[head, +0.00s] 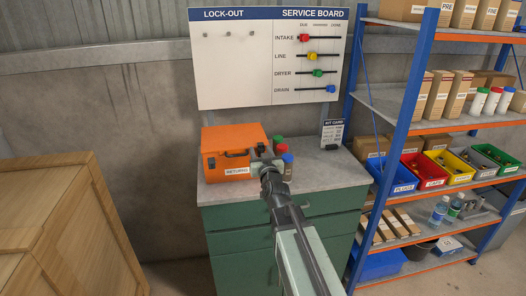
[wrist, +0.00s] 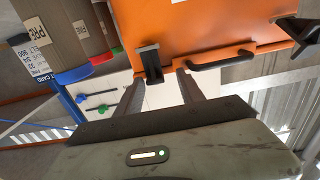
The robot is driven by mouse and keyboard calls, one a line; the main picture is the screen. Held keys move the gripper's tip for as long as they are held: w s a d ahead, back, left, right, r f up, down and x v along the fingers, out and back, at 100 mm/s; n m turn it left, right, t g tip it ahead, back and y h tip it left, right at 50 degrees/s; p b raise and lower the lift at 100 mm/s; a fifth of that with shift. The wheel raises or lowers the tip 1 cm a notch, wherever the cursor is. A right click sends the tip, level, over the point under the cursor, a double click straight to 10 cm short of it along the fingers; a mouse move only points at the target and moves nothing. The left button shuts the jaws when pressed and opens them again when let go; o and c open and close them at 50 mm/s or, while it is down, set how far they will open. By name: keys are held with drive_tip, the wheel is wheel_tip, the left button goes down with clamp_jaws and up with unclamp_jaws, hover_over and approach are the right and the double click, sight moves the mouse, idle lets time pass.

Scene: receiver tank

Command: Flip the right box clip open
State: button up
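The orange box (head: 235,140) stands on the cabinet top with its lid down; it fills the top of the wrist view (wrist: 200,22). Its right clip (wrist: 150,62) is a dark latch on the front, on the left in the wrist view, and looks shut. In the head view my gripper hides it. The left clip (head: 211,163) also shows at the wrist view's right edge (wrist: 302,32), where it sticks out. A black handle (wrist: 222,58) lies between the clips. My gripper (wrist: 160,78) is open, its fingertips just short of the right clip, one to each side.
Bottles with green, red and blue caps (head: 280,147) stand close to the right of the box. A kit card (head: 332,133) stands at the worktop's (head: 325,172) back right. A wooden crate (head: 50,230) is at left, shelves (head: 435,130) at right. The worktop's right part is clear.

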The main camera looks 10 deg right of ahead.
sight(262, 151)
drive_tip(key=shift+w+d, duration=0.1)
drive_tip(key=shift+d, duration=0.2)
clamp_jaws()
drive_tip(key=shift+d, duration=0.1)
drive_tip(key=shift+f, duration=0.15)
drive_tip(key=f+t+b, duration=0.1)
drive_tip(key=t+b, duration=0.1)
drive_tip(key=b, duration=0.4)
drive_tip(key=s+f+t+b, duration=0.1)
drive_tip(key=t+b, duration=0.2)
drive_tip(key=b, duration=0.3)
drive_tip(key=s+f+t+b, duration=0.1)
drive_tip(key=t+b, duration=0.1)
drive_tip(key=b, duration=0.4)
drive_tip(key=shift+f+t, duration=0.25)
drive_tip(key=shift+t, duration=0.05)
drive_tip(key=shift+s+t+b, duration=0.15)
drive_tip(key=shift+t+b, duration=0.45)
drive_tip(key=shift+b, duration=0.45)
drive_tip(key=shift+r, duration=0.1)
